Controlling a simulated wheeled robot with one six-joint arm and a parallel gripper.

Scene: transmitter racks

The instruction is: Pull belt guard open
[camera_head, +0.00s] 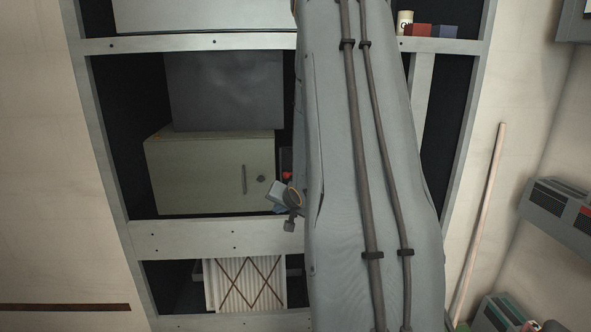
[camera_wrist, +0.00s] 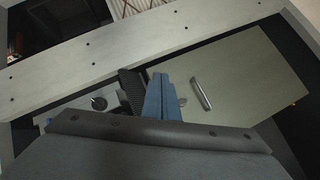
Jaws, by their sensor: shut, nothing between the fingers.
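The belt guard appears to be the pale green-beige front panel (camera_head: 205,178) of a box in the rack's middle bay. It carries an upright bar handle (camera_head: 243,178) near its right side, with a dark round knob (camera_head: 261,179) to the right of that. No gap shows at the panel's edges in the head view. In the wrist view the panel (camera_wrist: 255,75) and handle (camera_wrist: 201,93) lie just right of my gripper (camera_wrist: 160,97). My gripper is shut and empty, apart from the handle. In the head view my gripper (camera_head: 279,192) is partly hidden by my arm.
A pale rack frame (camera_head: 190,240) surrounds the bay, with a crossbar below. A dark grey panel (camera_head: 225,90) stands behind the box. A pleated white unit (camera_head: 245,285) is lower down. Small items (camera_head: 418,29) sit on the shelf above. A pole (camera_head: 480,220) leans at right.

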